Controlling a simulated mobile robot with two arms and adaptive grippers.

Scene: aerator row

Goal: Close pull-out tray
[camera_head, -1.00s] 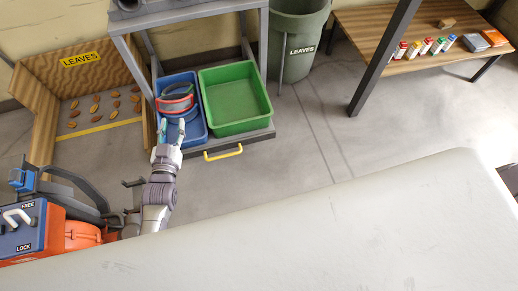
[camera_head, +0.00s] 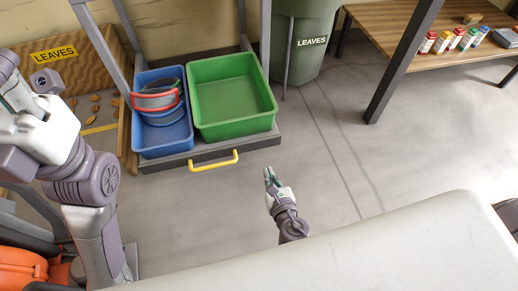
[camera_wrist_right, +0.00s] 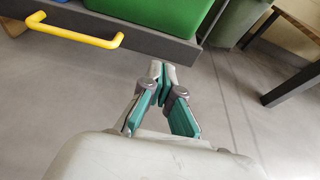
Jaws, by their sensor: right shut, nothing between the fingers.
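The pull-out tray (camera_head: 262,142) is a dark grey platform jutting forward from a grey frame. It carries a blue bin (camera_head: 166,140) and a green bin (camera_head: 235,112). Its yellow handle (camera_head: 213,160) is on the front edge and shows in the right wrist view (camera_wrist_right: 75,32). My right gripper (camera_head: 268,176) is in front of the tray, right of the handle and apart from it. In the right wrist view its fingers (camera_wrist_right: 163,80) are together and empty. My left arm is raised at the left; its fingers do not show.
Grey items with a red rim (camera_head: 157,99) lie in the blue bin. A green barrel (camera_head: 303,41) stands behind right. A wooden table (camera_head: 385,25) with small bottles is at the far right. A pale surface (camera_head: 370,245) fills the foreground; the floor right of the tray is bare.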

